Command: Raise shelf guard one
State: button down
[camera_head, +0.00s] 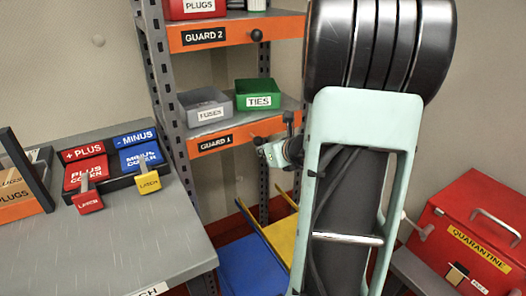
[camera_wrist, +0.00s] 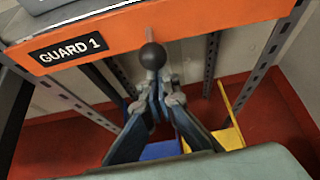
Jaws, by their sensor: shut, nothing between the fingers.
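Guard 1 is an orange panel (camera_head: 238,133) with a black "GUARD 1" label, along the front of the lower shelf. In the wrist view the panel (camera_wrist: 205,20) crosses the top, and its round black knob (camera_wrist: 153,56) hangs at its lower edge. My gripper (camera_head: 268,150) is at the right part of the panel, beside the knob. In the wrist view my gripper (camera_wrist: 158,95) has its fingertips close together just below the knob, with nothing held. I cannot tell whether they touch the knob.
A grey fuses bin (camera_head: 205,107) and a green ties bin (camera_head: 258,95) stand on the shelf behind the panel. Guard 2 (camera_head: 228,34) is above. A grey bench (camera_head: 130,235) is at left and a red quarantine box (camera_head: 470,240) at right. Blue and yellow bins sit below.

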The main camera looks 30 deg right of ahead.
notch_tip(320, 180, up, 7)
jog(key=p, duration=0.4)
jog(key=shift+w, duration=0.15)
jog(key=shift+d+f, duration=0.1)
